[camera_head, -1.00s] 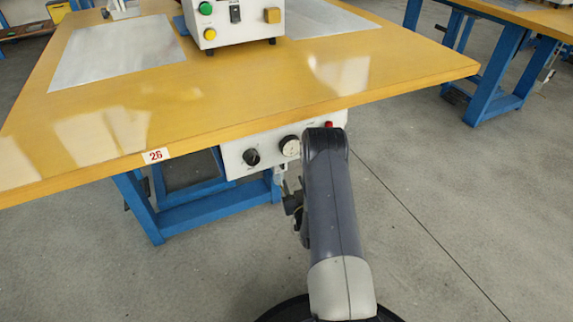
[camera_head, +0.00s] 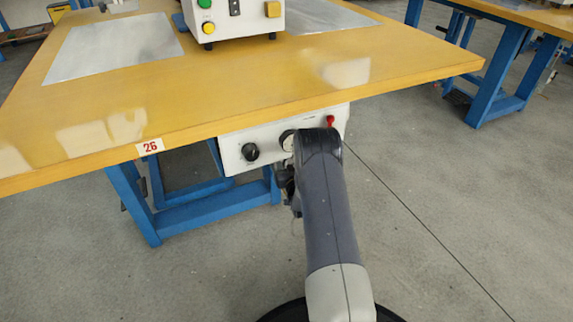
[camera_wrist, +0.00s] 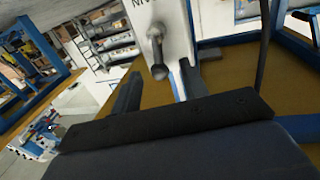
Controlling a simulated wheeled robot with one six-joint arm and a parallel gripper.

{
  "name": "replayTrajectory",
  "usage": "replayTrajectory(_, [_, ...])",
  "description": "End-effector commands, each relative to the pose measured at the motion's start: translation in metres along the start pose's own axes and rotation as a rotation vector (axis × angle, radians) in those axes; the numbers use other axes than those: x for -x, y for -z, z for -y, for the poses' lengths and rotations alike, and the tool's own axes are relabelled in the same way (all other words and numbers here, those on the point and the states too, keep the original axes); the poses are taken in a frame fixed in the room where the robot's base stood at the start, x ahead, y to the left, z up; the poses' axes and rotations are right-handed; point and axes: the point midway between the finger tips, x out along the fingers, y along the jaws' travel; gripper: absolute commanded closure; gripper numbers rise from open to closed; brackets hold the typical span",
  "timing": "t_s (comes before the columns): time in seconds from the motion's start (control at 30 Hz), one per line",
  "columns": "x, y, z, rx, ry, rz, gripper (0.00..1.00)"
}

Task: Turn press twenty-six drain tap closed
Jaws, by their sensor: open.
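In the wrist view a white box face with part of some black lettering carries a grey metal knob or lever (camera_wrist: 157,45) that sticks out toward the camera. I cannot tell for sure that it is the drain tap. My gripper (camera_wrist: 158,86) is open, one dark finger on each side of the line to this part. Contact is not visible. In the head view the white control panel (camera_head: 236,152) hangs under the yellow bench marked 26 (camera_head: 150,146). My gripper's dark parts (camera_head: 286,181) show beside the arm, just below the panel; the fingertips are hidden.
The panel has a black knob (camera_head: 250,152), a partly covered gauge (camera_head: 288,140) and a red part (camera_head: 330,120). The yellow bench top (camera_head: 240,100) overhangs it. Blue bench legs (camera_head: 133,200) stand to the left. Grey floor (camera_head: 430,220) is clear to the right.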

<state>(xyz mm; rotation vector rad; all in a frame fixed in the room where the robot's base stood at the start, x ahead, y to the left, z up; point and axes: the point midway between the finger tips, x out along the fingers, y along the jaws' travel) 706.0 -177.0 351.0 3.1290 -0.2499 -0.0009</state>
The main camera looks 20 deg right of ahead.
Motion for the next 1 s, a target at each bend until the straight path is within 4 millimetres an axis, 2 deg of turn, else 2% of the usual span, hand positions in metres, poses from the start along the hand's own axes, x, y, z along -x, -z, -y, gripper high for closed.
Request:
replayTrajectory(0.23, [-0.0005,0.0004,0.0001,0.000,0.000,0.000,0.60])
replayTrajectory(0.73, [-0.0002,0.0002,0.0001,0.001,0.000,0.000,1.00])
replayTrajectory(1.0, [0.0003,-0.0002,0.0045,0.088,0.002,-0.016,1.00])
